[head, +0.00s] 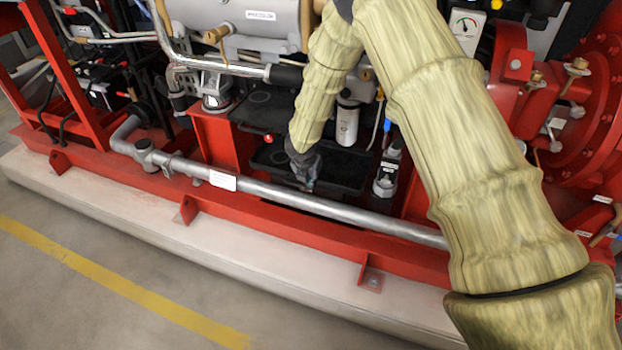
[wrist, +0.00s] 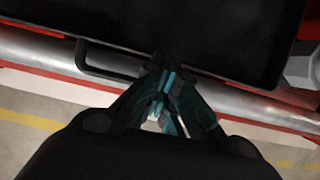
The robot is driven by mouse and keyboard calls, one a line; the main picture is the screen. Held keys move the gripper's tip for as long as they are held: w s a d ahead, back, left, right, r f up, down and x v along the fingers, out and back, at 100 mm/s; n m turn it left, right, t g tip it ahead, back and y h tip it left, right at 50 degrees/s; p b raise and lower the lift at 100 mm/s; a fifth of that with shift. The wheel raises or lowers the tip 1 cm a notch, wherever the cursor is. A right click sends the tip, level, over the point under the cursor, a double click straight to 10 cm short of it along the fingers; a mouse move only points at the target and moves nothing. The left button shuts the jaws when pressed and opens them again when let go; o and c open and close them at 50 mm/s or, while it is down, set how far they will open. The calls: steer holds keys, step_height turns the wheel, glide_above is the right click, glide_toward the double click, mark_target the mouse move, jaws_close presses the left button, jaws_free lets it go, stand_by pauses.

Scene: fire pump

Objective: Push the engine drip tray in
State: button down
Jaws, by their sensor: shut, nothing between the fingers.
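The engine drip tray (head: 343,172) is a dark, shallow black tray under the engine, behind the grey pipe. In the wrist view the tray (wrist: 215,35) fills the upper middle, and a black bar handle (wrist: 92,66) shows at its near edge, left of my fingers. My gripper (head: 307,184) is at the tray's front side, just above the pipe. In the wrist view my gripper (wrist: 163,85) is shut and empty, with its fingertips at the tray's near rim. I cannot tell whether they touch it.
A grey pipe (head: 335,209) with a white label runs along the front, close below my gripper. The red base frame (head: 275,232) sits on a pale plinth (head: 130,213). A white filter (head: 347,124) and a valve (head: 386,178) stand near the tray. The floor in front is clear.

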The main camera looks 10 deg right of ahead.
steer(key=shift+s+a+f, duration=0.1)
steer(key=shift+s+a, duration=0.35)
steer(key=shift+a, duration=0.05)
steer(key=s+a+f+p+v, duration=0.1)
steer(key=s+p+v, duration=0.1)
steer(key=v, duration=0.9)
steer(key=s+f+m+g+y, duration=0.2)
steer(key=s+f+m, duration=0.5)
steer(key=s, duration=0.4)
steer(key=s+f+m+g+y, duration=0.15)
steer(key=s+f+m, duration=0.35)
steer(key=s+f, duration=0.5)
steer(key=s+d+f+m, duration=0.1)
steer(key=s+d+m, duration=0.2)
steer(key=s+m, duration=0.45)
steer(key=s+d+f+m+h, duration=0.1)
steer(key=s+d+f+m, duration=0.2)
steer(key=s, duration=0.7)
steer(key=s+d+m, duration=0.2)
steer(key=s+m, duration=0.5)
steer(key=s, duration=0.2)
step_height(320, 180, up, 17)
steer(key=p, duration=1.8)
steer(key=shift+w+r, duration=0.2)
steer(key=shift+r, duration=0.05)
steer(key=shift+d, duration=0.1)
